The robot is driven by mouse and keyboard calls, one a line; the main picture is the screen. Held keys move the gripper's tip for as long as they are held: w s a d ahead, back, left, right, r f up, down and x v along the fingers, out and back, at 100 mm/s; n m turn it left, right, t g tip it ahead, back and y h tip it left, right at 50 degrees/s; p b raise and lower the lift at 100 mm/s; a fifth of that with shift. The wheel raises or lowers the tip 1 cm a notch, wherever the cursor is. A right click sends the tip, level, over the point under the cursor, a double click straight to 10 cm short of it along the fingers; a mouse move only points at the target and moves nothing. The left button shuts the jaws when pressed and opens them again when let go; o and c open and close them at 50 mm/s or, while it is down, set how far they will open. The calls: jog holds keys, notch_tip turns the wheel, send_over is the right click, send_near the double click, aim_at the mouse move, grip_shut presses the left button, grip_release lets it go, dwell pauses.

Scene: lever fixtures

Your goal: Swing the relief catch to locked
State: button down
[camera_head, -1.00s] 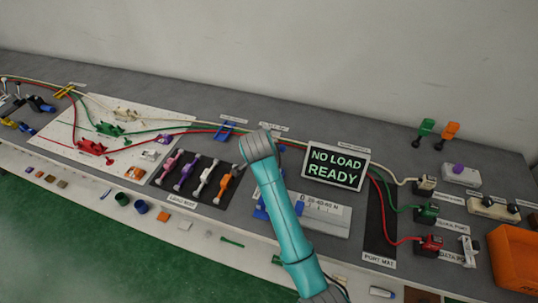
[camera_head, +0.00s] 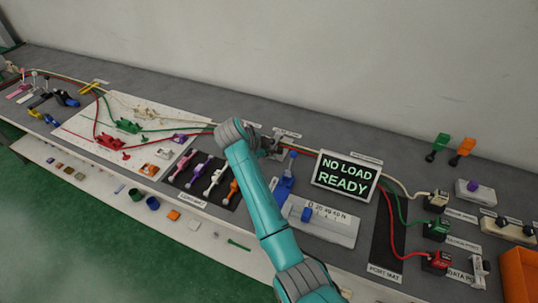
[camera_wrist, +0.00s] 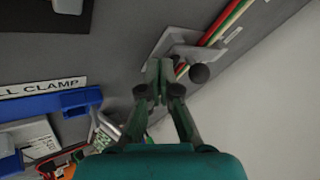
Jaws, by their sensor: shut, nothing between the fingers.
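In the wrist view a grey metal fixture, which I take to be the relief catch (camera_wrist: 192,50), has a flat plate, a dark round knob (camera_wrist: 200,73) and coloured cables running by it. My gripper (camera_wrist: 155,80) has its fingers together and empty, just left of the knob; the fingers overlap the plate's near edge, and contact cannot be told. In the head view the gripper (camera_head: 270,148) is small, partly behind my teal arm, beside the cable run. The catch's label is not readable, and its lever is partly hidden by the fingers.
A blue clamp (camera_head: 285,185) with an upright handle stands right of my arm; its blue body (camera_wrist: 50,117) is left in the wrist view. The display (camera_head: 346,175) reads "NO LOAD READY". Several coloured levers (camera_head: 203,177) sit left. A wall closes the back.

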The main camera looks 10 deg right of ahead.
jog(key=shift+d, duration=0.15)
jog(key=shift+s+d, duration=0.3)
jog(key=shift+d, duration=0.3)
dwell(0.3)
